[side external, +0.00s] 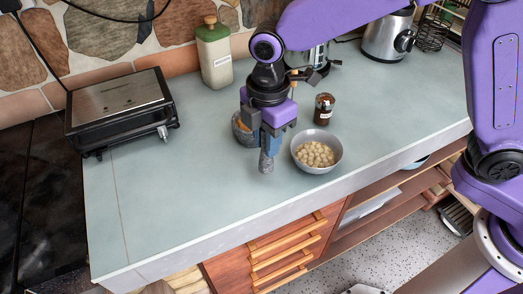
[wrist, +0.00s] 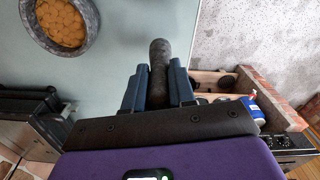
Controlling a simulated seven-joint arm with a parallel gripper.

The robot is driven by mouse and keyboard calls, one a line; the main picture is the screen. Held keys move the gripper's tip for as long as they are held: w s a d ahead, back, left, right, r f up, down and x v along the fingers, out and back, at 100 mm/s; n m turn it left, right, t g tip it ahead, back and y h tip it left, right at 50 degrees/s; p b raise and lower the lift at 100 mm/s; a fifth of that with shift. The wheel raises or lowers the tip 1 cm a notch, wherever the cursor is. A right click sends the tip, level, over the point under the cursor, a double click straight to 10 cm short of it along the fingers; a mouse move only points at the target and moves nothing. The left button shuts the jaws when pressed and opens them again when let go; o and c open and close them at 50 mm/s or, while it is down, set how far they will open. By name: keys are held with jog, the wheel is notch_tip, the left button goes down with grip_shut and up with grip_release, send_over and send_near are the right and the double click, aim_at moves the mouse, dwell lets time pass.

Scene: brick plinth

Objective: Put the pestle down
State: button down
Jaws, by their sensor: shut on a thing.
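The pestle (side external: 266,162) is dark grey stone and hangs roughly upright below my gripper (side external: 266,142), in front of the mortar. It also shows in the wrist view (wrist: 158,62), between the two blue-grey fingers of my gripper (wrist: 158,84). The gripper is shut on it. The pestle's lower end is over the counter; I cannot tell whether it touches. The grey stone mortar (side external: 241,131) stands just behind and left of the gripper, partly hidden by it. In the wrist view the mortar (wrist: 32,28) holds orange-brown round pieces.
A bowl of pale round pieces (side external: 298,157) stands close right of the pestle, with a dark jar (side external: 324,108) behind it. A black and silver grill (side external: 120,108) and a green-white bottle (side external: 215,55) stand farther left. The counter (side external: 190,185) is clear at front left.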

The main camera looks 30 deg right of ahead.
jog(key=shift+w+a+f, duration=0.25)
jog(key=shift+f, duration=0.2)
jog(key=shift+w+a+f, duration=0.1)
jog(key=shift+w+f, duration=0.05)
jog(key=shift+f, duration=1.55)
jog(key=shift+f, duration=0.2)
jog(key=c, duration=0.9)
grip_release()
jog(key=shift+c, duration=0.2)
jog(key=shift+r, duration=0.1)
notch_tip(320, 180, up, 12)
jog(key=shift+r, duration=0.1)
